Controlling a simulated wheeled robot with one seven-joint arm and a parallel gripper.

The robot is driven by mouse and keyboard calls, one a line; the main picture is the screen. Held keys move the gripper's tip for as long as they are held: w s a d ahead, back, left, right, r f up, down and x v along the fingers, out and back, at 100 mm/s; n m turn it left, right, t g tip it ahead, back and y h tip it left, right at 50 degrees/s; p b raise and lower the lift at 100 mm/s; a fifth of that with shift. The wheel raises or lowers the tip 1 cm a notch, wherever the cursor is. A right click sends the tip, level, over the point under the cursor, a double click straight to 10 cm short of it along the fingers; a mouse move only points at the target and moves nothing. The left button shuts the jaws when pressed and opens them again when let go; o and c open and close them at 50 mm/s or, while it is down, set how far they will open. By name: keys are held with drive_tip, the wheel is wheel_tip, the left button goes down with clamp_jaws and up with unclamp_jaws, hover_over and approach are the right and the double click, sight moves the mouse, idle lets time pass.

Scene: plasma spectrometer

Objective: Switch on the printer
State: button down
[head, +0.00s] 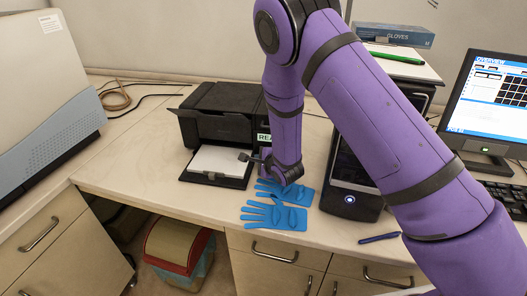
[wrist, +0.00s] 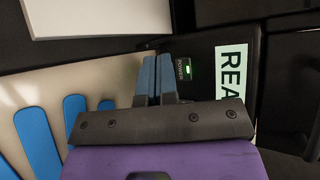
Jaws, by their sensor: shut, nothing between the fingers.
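The black printer (head: 212,124) stands on the counter, its front tray out with white paper (head: 217,160) on it. A pale label (head: 264,138) starting "REA" is on its front right; it also shows in the wrist view (wrist: 231,85). Beside the label in the wrist view is a small marked switch (wrist: 185,70) with a lit green patch. My gripper (head: 246,157) is at the printer's front right. In the wrist view its blue fingertips (wrist: 157,75) are together and empty, just left of the switch. I cannot tell whether they touch the printer.
Blue gloves (head: 285,216) lie on the counter below my gripper. A black device (head: 352,190) with a lit round button stands to the right, near a monitor (head: 490,98). A large grey instrument (head: 40,90) is at the left.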

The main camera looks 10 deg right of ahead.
drive_tip(key=shift+s+a, duration=0.3)
drive_tip(key=shift+s, duration=0.65)
drive_tip(key=shift+s+a, duration=0.3)
drive_tip(key=shift+s, duration=0.6)
drive_tip(key=shift+s, duration=0.1)
